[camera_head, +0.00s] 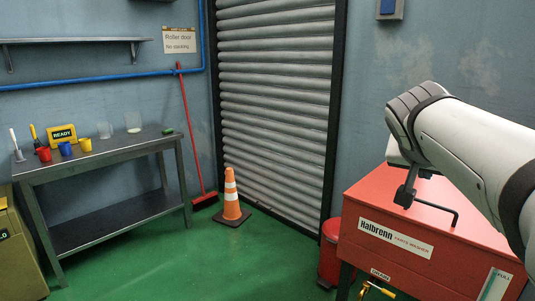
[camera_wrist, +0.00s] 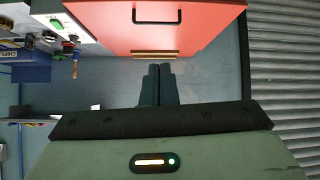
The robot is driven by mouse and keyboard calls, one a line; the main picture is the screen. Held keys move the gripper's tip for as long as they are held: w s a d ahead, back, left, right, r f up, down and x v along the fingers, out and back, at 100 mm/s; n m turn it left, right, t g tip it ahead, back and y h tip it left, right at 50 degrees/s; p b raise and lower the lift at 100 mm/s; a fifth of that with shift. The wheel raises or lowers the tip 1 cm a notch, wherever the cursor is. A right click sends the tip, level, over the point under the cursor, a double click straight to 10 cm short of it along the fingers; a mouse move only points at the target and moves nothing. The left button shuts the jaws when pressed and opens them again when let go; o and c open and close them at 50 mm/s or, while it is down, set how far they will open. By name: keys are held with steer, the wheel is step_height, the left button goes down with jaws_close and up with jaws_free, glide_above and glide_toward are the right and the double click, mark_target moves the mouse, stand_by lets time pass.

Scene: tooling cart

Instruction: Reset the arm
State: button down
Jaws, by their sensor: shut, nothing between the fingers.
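My gripper (camera_wrist: 159,70) shows in the wrist view with its two dark fingers close together and nothing between them. Its fingertips appear just below the edge of a red panel with a black bar handle (camera_wrist: 158,21); I cannot tell the distance between them. In the head view my white arm (camera_head: 455,135) reaches in from the right, above the red parts washer (camera_head: 365,265). I cannot make out the gripper clearly in the head view.
A metal bench (camera_head: 110,151) at the left holds several coloured cups and a yellow READY sign (camera_head: 63,134). An orange cone (camera_head: 231,195) and a red broom (camera_head: 189,130) stand by the roller door (camera_head: 275,110). The green floor in the middle is clear.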

steer(key=s+a+f+n+g+y+p, duration=0.5)
steer(key=s+a+f+p, duration=0.5)
steer(key=s+a+p, duration=0.4)
steer(key=shift+s+a+f+n+y+p, duration=0.15)
steer(key=shift+s+n+y+p, duration=0.25)
steer(key=shift+n+y, duration=0.55)
steer(key=shift+w, duration=0.1)
